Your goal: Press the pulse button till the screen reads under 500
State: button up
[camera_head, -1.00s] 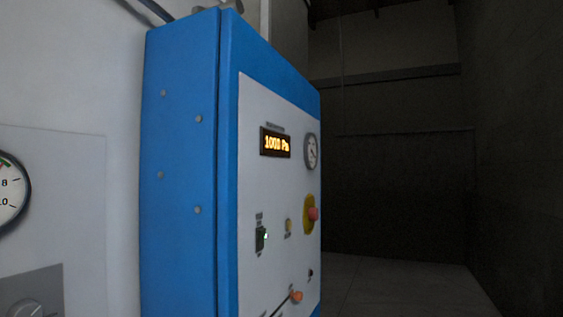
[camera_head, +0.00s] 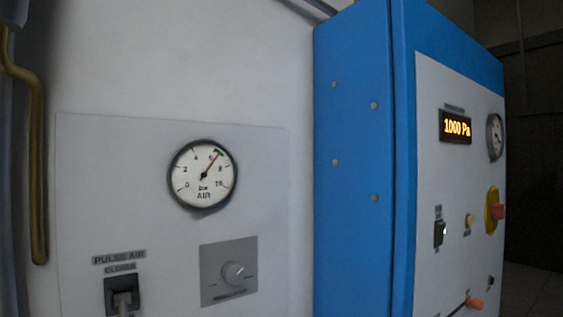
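The screen (camera_head: 456,127) glows orange on the front of the blue cabinet and reads about 1000 Pa. Below it on the same panel is a small round yellowish button (camera_head: 469,221) with a label too small to read, so I cannot tell if it is the pulse button. Left of it is a dark rocker switch (camera_head: 439,233) with a small greenish-white light. My gripper is not in view.
The blue cabinet (camera_head: 352,150) juts out from the wall. A red knob on yellow (camera_head: 497,211) and an orange-tipped lever (camera_head: 474,303) stick out from its front. Left are an AIR gauge (camera_head: 203,175), a regulator knob (camera_head: 232,273) and a PULSE AIR valve marked CLOSED (camera_head: 122,298).

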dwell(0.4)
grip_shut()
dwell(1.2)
